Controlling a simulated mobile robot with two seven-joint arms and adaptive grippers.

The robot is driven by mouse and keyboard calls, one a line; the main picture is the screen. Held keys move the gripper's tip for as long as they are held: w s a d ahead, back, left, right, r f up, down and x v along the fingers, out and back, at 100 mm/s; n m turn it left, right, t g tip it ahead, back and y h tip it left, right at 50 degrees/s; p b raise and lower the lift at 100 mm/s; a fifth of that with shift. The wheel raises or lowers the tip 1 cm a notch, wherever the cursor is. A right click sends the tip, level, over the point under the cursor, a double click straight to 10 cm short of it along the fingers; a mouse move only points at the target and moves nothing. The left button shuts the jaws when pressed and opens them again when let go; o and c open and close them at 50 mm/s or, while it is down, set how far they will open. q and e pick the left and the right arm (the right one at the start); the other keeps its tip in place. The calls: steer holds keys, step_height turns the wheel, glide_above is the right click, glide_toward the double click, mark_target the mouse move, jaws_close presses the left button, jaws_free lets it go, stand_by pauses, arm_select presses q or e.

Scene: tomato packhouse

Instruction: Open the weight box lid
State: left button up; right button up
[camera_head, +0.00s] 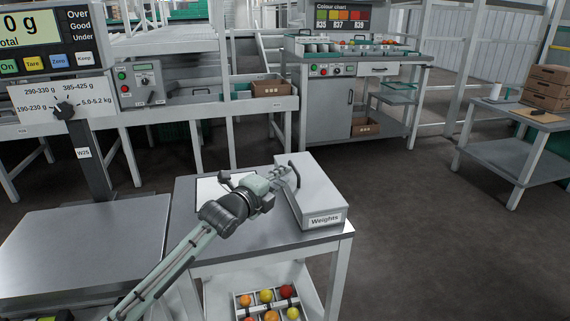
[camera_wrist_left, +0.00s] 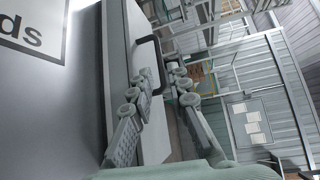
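The grey weight box (camera_head: 322,196), with a "Weights" label on its front, sits on the small metal-topped table. Its lid looks closed. A dark bar handle (camera_head: 294,174) stands along the box's left side; the handle also shows in the left wrist view (camera_wrist_left: 157,62). My left gripper (camera_head: 291,174) is at this handle, reaching in from the left. In the left wrist view its fingers (camera_wrist_left: 162,74) are spread, with part of the handle between or just behind the tips; contact cannot be made out.
The small table (camera_head: 262,236) has a white sheet (camera_head: 208,186) behind my arm and a tray of tomatoes (camera_head: 240,305) on its lower shelf. A scale with a metal platform (camera_head: 85,245) stands left. A colour-chart bench (camera_head: 345,65) is behind. Floor to the right is clear.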

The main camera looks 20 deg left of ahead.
mark_target(294, 167)
arm_select(q)
steer(key=x, duration=0.6)
steer(key=shift+w+d, duration=0.25)
jaws_close()
